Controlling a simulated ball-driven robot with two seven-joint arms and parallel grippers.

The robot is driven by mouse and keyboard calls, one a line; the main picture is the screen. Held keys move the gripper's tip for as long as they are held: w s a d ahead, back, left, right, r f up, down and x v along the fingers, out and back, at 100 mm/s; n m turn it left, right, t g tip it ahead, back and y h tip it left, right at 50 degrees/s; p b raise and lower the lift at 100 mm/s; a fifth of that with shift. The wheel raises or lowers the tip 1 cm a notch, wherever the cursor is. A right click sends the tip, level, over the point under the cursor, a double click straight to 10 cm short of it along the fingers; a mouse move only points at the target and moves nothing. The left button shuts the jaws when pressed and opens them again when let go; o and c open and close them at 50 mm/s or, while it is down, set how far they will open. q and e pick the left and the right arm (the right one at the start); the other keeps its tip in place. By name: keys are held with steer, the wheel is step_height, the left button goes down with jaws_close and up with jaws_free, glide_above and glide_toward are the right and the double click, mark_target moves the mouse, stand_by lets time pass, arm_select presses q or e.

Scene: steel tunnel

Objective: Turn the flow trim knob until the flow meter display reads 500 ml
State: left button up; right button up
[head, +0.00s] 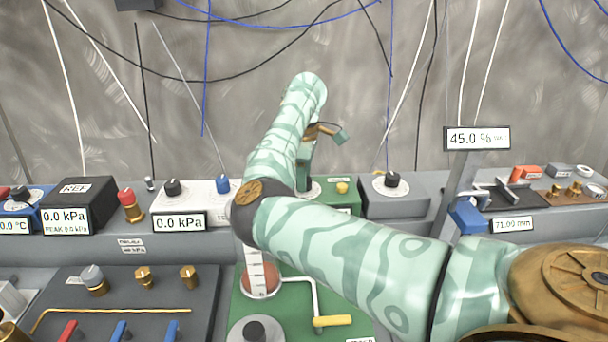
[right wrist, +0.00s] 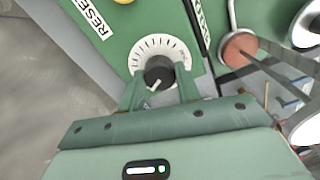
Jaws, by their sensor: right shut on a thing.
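A black knob (right wrist: 159,72) with a white pointer sits on a white, tick-marked dial (right wrist: 150,48) on a green panel. My right gripper (right wrist: 160,92) is shut on this knob, with one finger on each side of it. In the head view my right gripper (head: 306,178) reaches down to the green box (head: 343,203) at the back and hides the knob. No flow meter display reading in ml can be made out; my arm covers part of the bench there. My left gripper is not in view.
A yellow button (head: 342,187) is close beside the right gripper. A tube with a red part (head: 259,280) stands below my forearm. Other displays read 0.0 kPa (head: 179,222) and 45.0 % (head: 477,139). A black knob (head: 392,180) stands to the right.

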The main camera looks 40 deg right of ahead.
steer(key=o, duration=1)
steer(key=shift+c, duration=0.2)
steer(key=shift+r, duration=0.15)
step_height(320, 180, up, 16)
steer(key=p, duration=0.4)
steer(key=shift+p, duration=0.3)
